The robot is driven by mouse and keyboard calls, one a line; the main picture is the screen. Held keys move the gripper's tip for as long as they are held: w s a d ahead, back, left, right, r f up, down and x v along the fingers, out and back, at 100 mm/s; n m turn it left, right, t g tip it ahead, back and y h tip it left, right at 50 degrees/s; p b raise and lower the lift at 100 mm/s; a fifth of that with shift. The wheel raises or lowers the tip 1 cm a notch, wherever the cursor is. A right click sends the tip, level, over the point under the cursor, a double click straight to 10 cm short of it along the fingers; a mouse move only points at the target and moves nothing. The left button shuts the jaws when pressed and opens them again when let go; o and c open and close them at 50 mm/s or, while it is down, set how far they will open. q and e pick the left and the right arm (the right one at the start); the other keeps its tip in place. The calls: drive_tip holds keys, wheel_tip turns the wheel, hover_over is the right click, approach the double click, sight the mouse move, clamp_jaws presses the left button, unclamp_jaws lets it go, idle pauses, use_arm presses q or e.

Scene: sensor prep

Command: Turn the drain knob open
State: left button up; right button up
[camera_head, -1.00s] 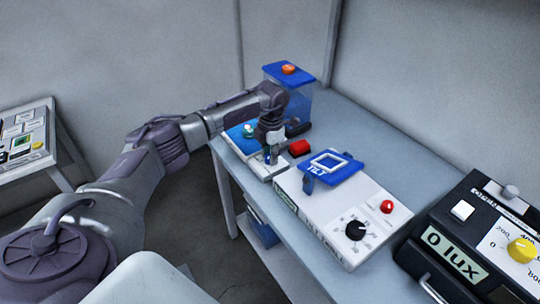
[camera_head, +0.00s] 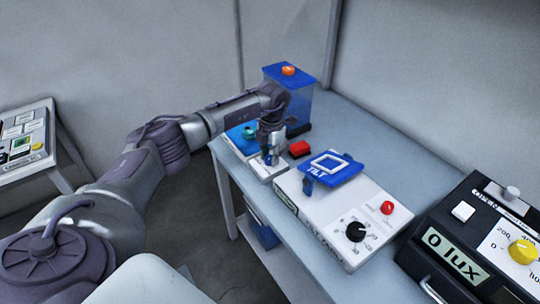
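A small teal knob (camera_head: 249,132) sits on a blue panel (camera_head: 237,139) at the left end of the table, beside a clear tank with a blue lid (camera_head: 289,72) and an orange top knob. No label shows, so I cannot tell for sure that the teal knob is the drain knob. My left gripper (camera_head: 270,160) points down just right of and nearer than the teal knob, apart from it in the picture, over a white block (camera_head: 257,169). Its fingers are small and partly hidden, so their opening is unclear. My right gripper is out of view.
A white box (camera_head: 330,213) with a blue TILT plate, black dial and red button stands nearer. A black lux meter (camera_head: 465,212) is at right. Free table (camera_head: 385,150) lies behind.

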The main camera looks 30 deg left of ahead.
use_arm(q)
drive_tip(key=o, duration=0.4)
drive_tip(key=r, duration=1.2)
drive_tip(key=shift+d, duration=0.2)
